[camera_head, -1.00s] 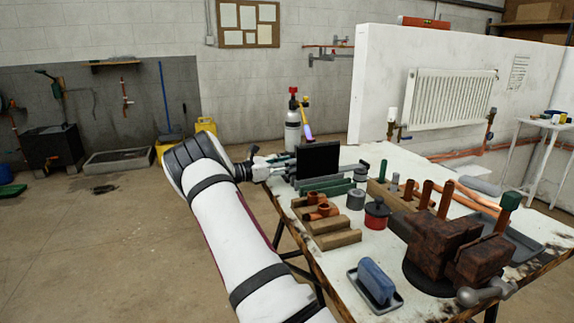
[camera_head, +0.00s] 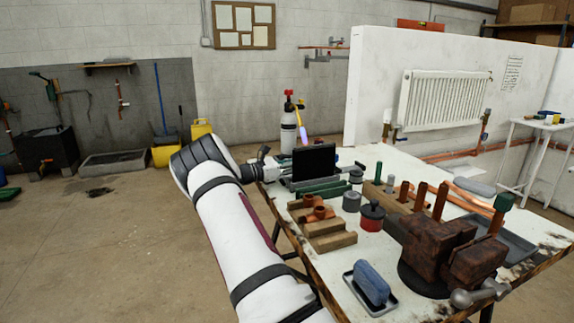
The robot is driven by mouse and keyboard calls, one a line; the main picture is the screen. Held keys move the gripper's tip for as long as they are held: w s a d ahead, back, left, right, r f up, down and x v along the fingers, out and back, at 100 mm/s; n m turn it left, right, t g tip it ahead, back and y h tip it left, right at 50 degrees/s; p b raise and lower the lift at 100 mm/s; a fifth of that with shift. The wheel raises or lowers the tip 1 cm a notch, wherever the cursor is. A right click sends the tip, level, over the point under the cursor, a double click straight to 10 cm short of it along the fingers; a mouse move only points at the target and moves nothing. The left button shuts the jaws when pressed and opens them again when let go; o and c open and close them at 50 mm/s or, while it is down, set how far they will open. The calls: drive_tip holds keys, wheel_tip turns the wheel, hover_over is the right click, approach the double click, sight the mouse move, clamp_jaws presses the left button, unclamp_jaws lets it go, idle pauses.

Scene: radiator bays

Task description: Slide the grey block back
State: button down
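A dark upright panel (camera_head: 313,160) stands on the far left part of the workbench (camera_head: 350,238). A low grey block-like piece (camera_head: 298,184) shows at its foot, partly covered; I cannot tell for sure that this is the grey block. My gripper (camera_head: 268,168) is at the bench's far left edge, just left of the panel. Its fingers are small and partly merged with the items behind, so I cannot tell whether they touch anything or how far apart they are.
Green bars (camera_head: 322,190), wooden blocks (camera_head: 328,232), a grey tin (camera_head: 351,201) and a red tin (camera_head: 371,216) stand near the panel. A rusty vice (camera_head: 440,250) and a blue sponge (camera_head: 371,282) on a tray are at the front. A gas bottle (camera_head: 289,130) is behind.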

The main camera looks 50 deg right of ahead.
drive_tip(key=c, duration=1.3)
unclamp_jaws()
drive_tip(key=shift+c, duration=0.2)
drive_tip(key=shift+a, duration=0.1)
drive_tip(key=v, duration=1.1)
drive_tip(key=shift+w+a, duration=0.15)
drive_tip(key=shift+a, duration=0.25)
